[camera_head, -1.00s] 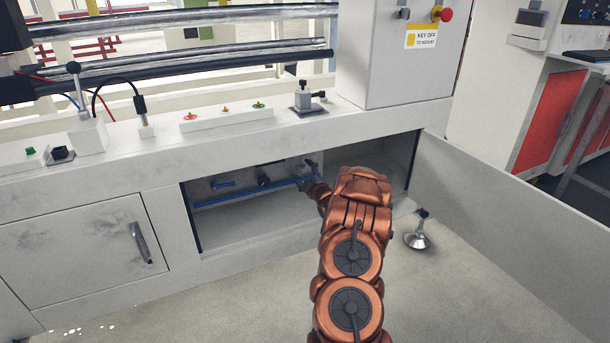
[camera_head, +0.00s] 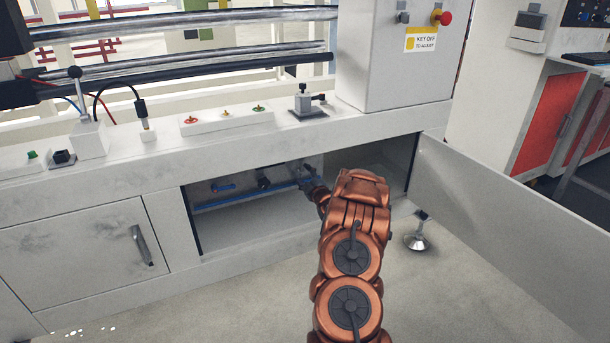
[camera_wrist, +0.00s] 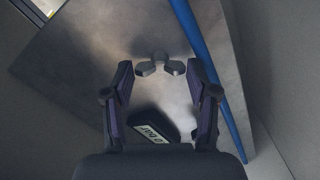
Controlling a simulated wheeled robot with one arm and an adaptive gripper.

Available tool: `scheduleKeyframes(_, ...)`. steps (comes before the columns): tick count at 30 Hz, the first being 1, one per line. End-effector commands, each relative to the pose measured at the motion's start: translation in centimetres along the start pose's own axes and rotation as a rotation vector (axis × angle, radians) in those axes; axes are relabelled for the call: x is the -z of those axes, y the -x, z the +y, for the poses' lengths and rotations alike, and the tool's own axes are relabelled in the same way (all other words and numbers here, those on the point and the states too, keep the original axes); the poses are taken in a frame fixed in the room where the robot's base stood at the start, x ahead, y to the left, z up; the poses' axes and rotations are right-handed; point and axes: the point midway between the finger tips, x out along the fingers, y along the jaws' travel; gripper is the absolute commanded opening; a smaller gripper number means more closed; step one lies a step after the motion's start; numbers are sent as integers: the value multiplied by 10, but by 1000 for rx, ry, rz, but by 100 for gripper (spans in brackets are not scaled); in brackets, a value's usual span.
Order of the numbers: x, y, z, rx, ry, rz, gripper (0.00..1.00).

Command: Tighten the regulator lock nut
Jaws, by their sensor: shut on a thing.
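My gripper (camera_wrist: 160,67) is inside the open low cabinet, with one dark finger on each side of a grey three-lobed nut (camera_wrist: 160,65). The jaws are shut on this nut; the exact contact at the fingertips is hard to see. A dark block with a pale label reading "0 bar" (camera_wrist: 152,128) sits between the finger bases in the wrist view. In the head view my gripper (camera_head: 308,178) is small and dark at the cabinet's back wall, and the nut cannot be made out.
A blue pipe (camera_wrist: 208,70) runs close beside the right finger; it also crosses the cabinet's back (camera_head: 230,204). A blue-handled valve (camera_head: 224,187) is to the left. The open door (camera_head: 500,215) stands at right. The cabinet floor (camera_head: 250,225) is clear.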

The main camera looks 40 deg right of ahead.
Motion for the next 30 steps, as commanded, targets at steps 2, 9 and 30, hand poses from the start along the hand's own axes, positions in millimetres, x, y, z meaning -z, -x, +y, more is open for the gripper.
scheduleKeyframes(2, 2, 0, 4, 1, -41, -1, 23)
scheduleKeyframes(9, 3, 1, 4, 6, -234, -3, 23)
scheduleKeyframes(30, 1, 1, 1, 3, -865, -2, 23)
